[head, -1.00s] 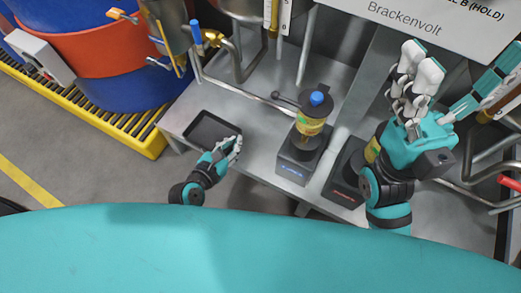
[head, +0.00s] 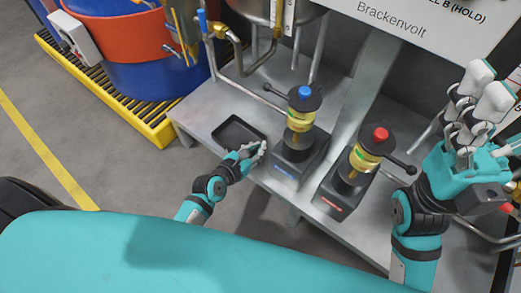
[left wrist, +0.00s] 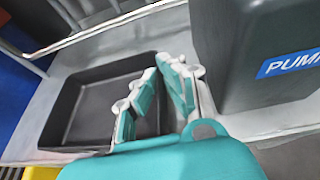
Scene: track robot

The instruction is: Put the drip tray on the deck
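The drip tray (head: 238,131), a shallow black rectangular tray, lies at the left end of the grey metal bench top (head: 195,112). It fills the left-middle of the left wrist view (left wrist: 85,105). My left gripper (head: 256,150) is at the tray's right front edge. In the left wrist view its fingers (left wrist: 160,85) lie along the tray's right side, with a narrow dark gap between them. Whether they pinch the rim is unclear. My right gripper (head: 482,92) is raised at the right, empty, with its fingers pointing up and apart.
A pump with a blue knob (head: 303,98) stands just right of the tray, its base close to my left gripper. A red-knobbed pump (head: 370,145) stands further right. Pipes rise behind.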

